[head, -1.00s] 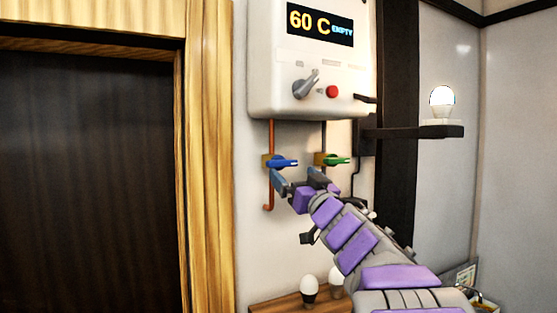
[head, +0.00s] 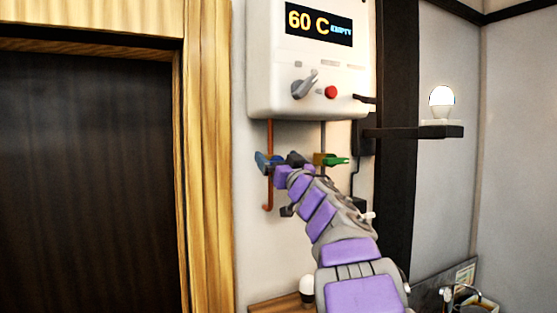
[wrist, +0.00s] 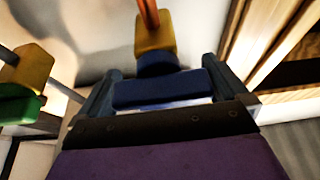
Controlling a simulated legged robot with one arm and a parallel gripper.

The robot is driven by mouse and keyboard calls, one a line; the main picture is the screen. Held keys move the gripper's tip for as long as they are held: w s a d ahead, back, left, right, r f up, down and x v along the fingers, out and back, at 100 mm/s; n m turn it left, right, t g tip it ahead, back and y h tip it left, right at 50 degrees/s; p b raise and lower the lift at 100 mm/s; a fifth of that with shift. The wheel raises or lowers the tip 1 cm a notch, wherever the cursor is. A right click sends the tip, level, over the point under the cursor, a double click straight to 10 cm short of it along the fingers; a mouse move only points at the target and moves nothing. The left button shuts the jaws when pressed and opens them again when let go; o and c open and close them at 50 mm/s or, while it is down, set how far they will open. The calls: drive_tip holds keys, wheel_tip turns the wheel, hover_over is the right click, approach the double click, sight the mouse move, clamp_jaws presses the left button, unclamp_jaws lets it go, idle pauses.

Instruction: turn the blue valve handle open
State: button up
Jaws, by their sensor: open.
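The blue valve handle (wrist: 160,90) lies crosswise between the two fingers of my gripper (wrist: 161,70) in the wrist view. One finger is on each side of it, with a gap at each end. Behind the handle is the yellow valve body (wrist: 155,35) on a copper pipe (wrist: 149,12). In the head view my open gripper (head: 278,160) is at the blue valve under the boiler, and its fingers hide most of the handle. I cannot tell whether the gripper touches the handle.
The green valve handle (head: 336,161) sits close on the right, and also shows at the left of the wrist view (wrist: 18,105). The white boiler (head: 310,75) with a "60 C EMPTY" display hangs above. A shelf with a lit bulb (head: 441,101) juts out at right.

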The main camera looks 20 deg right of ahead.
drive_tip(key=shift+c, duration=0.3)
drive_tip(key=c, duration=0.6)
